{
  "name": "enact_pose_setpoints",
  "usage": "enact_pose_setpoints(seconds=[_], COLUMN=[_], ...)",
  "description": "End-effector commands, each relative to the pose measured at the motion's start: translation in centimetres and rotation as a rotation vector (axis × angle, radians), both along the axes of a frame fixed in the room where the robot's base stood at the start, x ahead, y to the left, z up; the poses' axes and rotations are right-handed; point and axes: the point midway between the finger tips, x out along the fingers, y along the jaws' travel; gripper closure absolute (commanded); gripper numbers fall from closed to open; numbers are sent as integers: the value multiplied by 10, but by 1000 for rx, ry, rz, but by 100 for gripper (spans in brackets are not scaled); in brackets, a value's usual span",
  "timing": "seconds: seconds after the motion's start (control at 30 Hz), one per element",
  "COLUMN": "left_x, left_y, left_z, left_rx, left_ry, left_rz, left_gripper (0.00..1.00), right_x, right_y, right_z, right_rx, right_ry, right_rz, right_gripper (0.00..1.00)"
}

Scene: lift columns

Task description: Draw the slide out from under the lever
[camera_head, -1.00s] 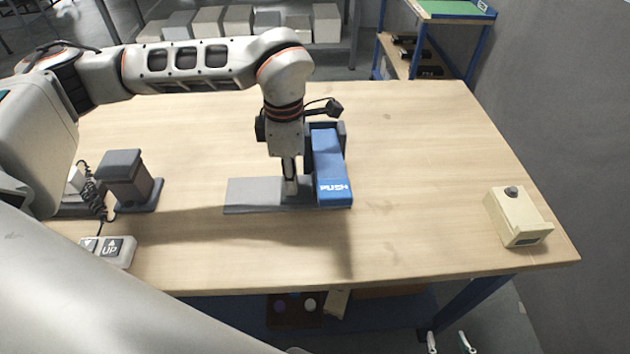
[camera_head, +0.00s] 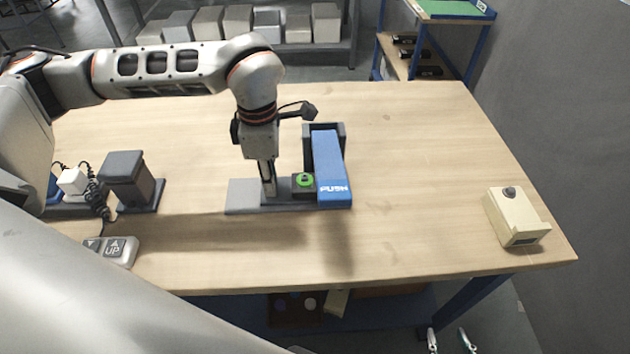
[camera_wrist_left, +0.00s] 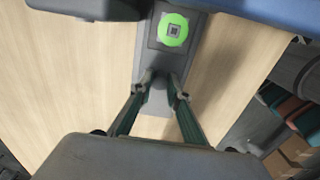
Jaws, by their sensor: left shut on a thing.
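The slide (camera_head: 301,192) is a dark block with a green round button on top, lying in the grey track plate (camera_head: 241,196). Its right end is against or close to the blue lever marked PUSH (camera_head: 331,165); the exact gap cannot be told. The green button (camera_wrist_left: 173,30) shows uncovered in the left wrist view. My left gripper (camera_head: 268,191) points down left of the button, shut on the slide's grey knob (camera_wrist_left: 157,98). The fingers hide part of the knob. My right gripper is not in view.
A dark post on a base (camera_head: 128,180) and an UP/down switch box (camera_head: 110,251) stand at the left of the wooden table. A beige box with a dark knob (camera_head: 515,216) sits at the right. The table between the lever and that box is clear.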

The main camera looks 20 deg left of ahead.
Motion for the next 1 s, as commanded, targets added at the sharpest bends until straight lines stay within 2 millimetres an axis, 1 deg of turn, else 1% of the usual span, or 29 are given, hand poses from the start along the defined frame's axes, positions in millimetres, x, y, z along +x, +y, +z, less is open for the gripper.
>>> enact_pose_setpoints(seconds=[1.0], left_x=[-24], left_y=[51], left_z=[0], left_rx=[1], left_ry=[0], left_rz=[2], left_gripper=[97], right_x=[0], right_y=[0], right_z=[8], right_rx=[-1], right_ry=[1], right_rz=[0], right_gripper=[60])
